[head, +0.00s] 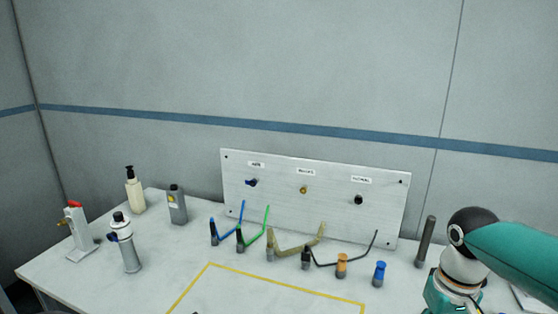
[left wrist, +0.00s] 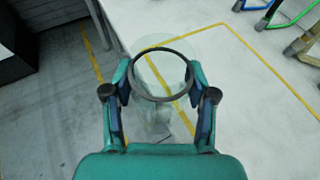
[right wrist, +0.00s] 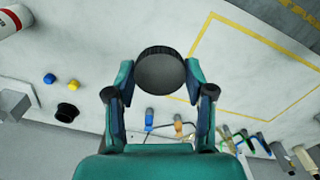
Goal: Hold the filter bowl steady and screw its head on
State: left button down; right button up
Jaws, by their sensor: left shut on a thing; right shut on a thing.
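The filter bowl (left wrist: 160,99) is a clear, see-through cup with a dark ring at its rim, seen from above in the left wrist view. My left gripper (left wrist: 160,78) is shut on it, one finger on each side of the rim. The bowl's top looks open and its lower part is faint. The filter head (right wrist: 160,72) is a dark round piece with a ribbed edge in the right wrist view. My right gripper (right wrist: 160,83) is shut around its sides. The bowl and the head are apart.
A white panel (head: 290,170) with labelled fittings stands at the back of the table (head: 120,295). Several coloured hoses and plugs lie before it. Bottles and a silver canister (head: 128,250) stand at the left. A yellow outline (head: 290,284) marks a clear table area.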

jog(key=w+a+f, duration=0.1)
jog(key=a+f, duration=0.1)
jog(key=f, duration=0.5)
jog(key=w+a+f, duration=0.2)
jog(key=a+f, duration=0.1)
jog(key=f, duration=0.4)
jog(key=w+a+f, duration=0.2)
jog(key=a+f, duration=0.1)
jog(key=f, duration=0.4)
jog(key=shift+w, duration=0.15)
pick_arm(q)
jog(key=s+a+f+n+g+y, duration=0.1)
jog(key=s+f, duration=0.3)
jog(key=f, duration=0.5)
jog(key=shift+a+f+n+g+y, duration=0.25)
jog(key=shift+n+g+y, duration=0.15)
jog(key=shift+n+g, duration=0.15)
jog(key=s+d+r+m+t+h, duration=0.2)
jog(key=d+r+m+t+h, duration=0.1)
jog(key=d+r, duration=0.8)
jog(key=shift+r+m+t+h, duration=0.35)
jog(key=shift+m+h, duration=0.25)
jog(key=shift+m, duration=0.15)
